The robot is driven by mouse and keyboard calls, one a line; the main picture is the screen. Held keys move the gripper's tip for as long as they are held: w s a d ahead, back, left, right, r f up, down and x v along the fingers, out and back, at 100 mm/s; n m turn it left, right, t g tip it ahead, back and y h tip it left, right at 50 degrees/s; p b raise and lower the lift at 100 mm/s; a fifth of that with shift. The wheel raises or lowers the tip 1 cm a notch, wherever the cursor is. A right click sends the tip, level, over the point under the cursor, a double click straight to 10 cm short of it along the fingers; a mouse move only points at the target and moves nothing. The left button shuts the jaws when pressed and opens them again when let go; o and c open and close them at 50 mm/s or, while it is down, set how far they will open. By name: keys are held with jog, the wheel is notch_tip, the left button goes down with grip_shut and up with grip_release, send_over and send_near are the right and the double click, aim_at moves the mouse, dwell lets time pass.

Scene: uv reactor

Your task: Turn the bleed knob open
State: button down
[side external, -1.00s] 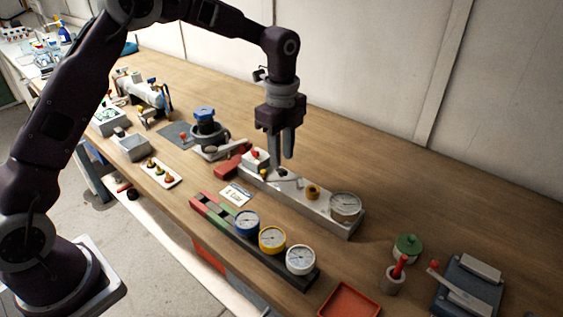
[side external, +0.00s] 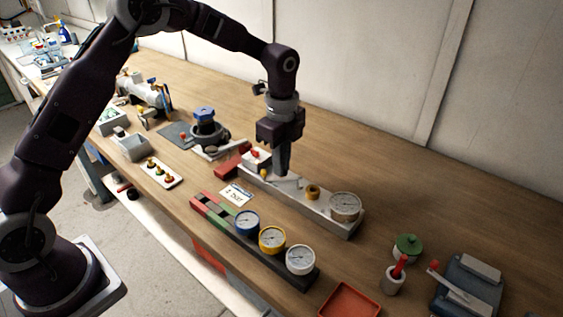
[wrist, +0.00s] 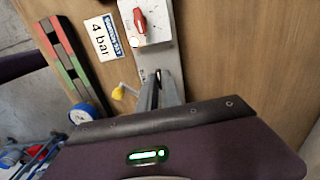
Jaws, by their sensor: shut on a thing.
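A long grey metal block (side external: 334,218) lies on the bench and carries a white-faced gauge (side external: 346,206) and a brass knob (side external: 313,191). My gripper (side external: 281,172) points down at the block's far half, left of the brass knob. Its fingers are together, shut on a small knob, probably the bleed knob, which they almost wholly hide. In the wrist view my fingertips (wrist: 157,76) meet over the grey block (wrist: 162,56). A lever with a yellow end (wrist: 119,92) is beside them. The knob's turn angle cannot be seen.
A white box with a red switch (wrist: 139,19) sits at the block's far end. A "4 bar" card (side external: 236,193) and a rack with blue, yellow and white gauges (side external: 272,240) lie in front. Bench right of the block is clear up to a green-lidded jar (side external: 407,247).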

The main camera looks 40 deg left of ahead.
jog(key=n, duration=0.9)
jog(key=shift+n, duration=0.3)
jog(key=n, duration=0.4)
jog(key=shift+n, duration=2)
jog(key=shift+w, duration=0.1)
jog(key=c, duration=1.5)
grip_release()
jog(key=shift+c, duration=0.2)
